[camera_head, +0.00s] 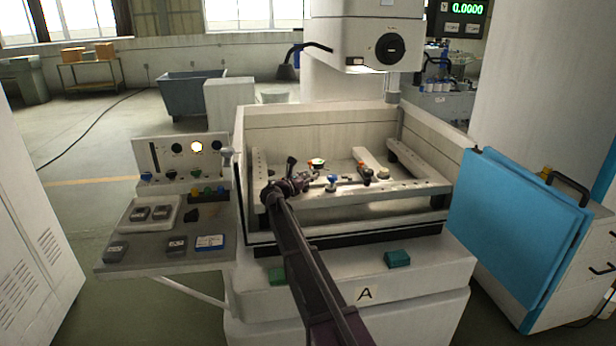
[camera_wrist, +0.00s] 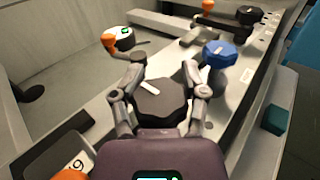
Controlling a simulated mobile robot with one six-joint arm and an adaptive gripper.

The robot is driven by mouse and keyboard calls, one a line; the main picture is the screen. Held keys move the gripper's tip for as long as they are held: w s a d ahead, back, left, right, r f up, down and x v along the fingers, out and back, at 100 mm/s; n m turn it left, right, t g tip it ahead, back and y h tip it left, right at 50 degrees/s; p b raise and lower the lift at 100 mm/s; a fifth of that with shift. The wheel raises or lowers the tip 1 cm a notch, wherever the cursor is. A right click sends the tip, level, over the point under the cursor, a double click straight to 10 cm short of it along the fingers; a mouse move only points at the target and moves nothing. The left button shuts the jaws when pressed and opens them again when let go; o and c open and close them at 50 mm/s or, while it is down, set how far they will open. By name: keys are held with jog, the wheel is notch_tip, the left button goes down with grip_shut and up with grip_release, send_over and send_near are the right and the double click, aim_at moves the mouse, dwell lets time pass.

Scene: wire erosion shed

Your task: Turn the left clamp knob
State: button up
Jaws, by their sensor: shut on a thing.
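A black lobed knob (camera_wrist: 162,101) with a white pointer line sits between the two fingers of my gripper (camera_wrist: 163,98) in the wrist view. The fingers are shut on its left and right sides. The white line slants from upper left to lower right. In the head view my gripper (camera_head: 290,184) is at the left end of the machine's front rail, and my arm and gripper hide most of this knob. A blue knob (camera_wrist: 219,54) stands on the rail beyond it, apart from my fingers; it also shows in the head view (camera_head: 332,181).
A round dial gauge (camera_wrist: 124,39) with an orange part lies behind the knob. An orange-topped clamp (camera_head: 366,172) stands farther right. Teal blocks (camera_head: 397,258) lie on the front ledge. The tank's side wall (camera_head: 240,175) and a control panel (camera_head: 180,165) are at left.

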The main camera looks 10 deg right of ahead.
jog(key=o, duration=0.9)
jog(key=shift+n+t+y, duration=0.6)
jog(key=shift+t, duration=0.1)
